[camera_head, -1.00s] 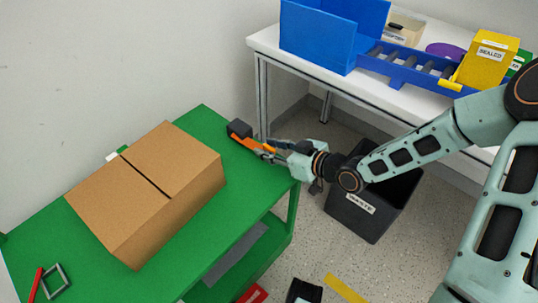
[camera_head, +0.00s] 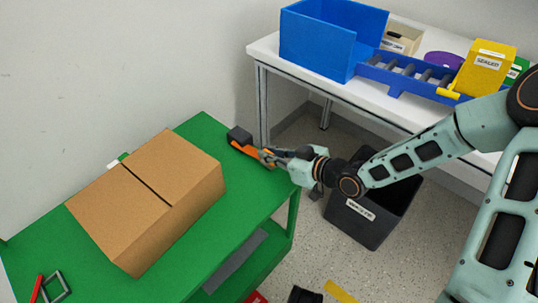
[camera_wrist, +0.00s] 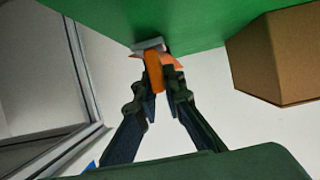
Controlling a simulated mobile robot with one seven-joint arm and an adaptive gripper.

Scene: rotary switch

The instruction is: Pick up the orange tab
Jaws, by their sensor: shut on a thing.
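The orange tab (camera_head: 244,147) is a narrow orange strip at the far right corner of the green table, beside a dark grey block (camera_head: 239,134). My gripper (camera_head: 267,156) reaches in from the right, its fingers shut on the tab's near end. In the wrist view the orange tab (camera_wrist: 154,72) shows between the two fingertips of my gripper (camera_wrist: 157,76), with a grey piece just beyond it. I cannot tell whether the tab is joined to the dark block or lifted off the table.
A large brown cardboard box (camera_head: 150,200) stands on the green table (camera_head: 225,225). A black labelled bin (camera_head: 372,218) is on the floor below my arm. The white table (camera_head: 385,105) behind holds a blue box (camera_head: 325,40) and a yellow box (camera_head: 485,68).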

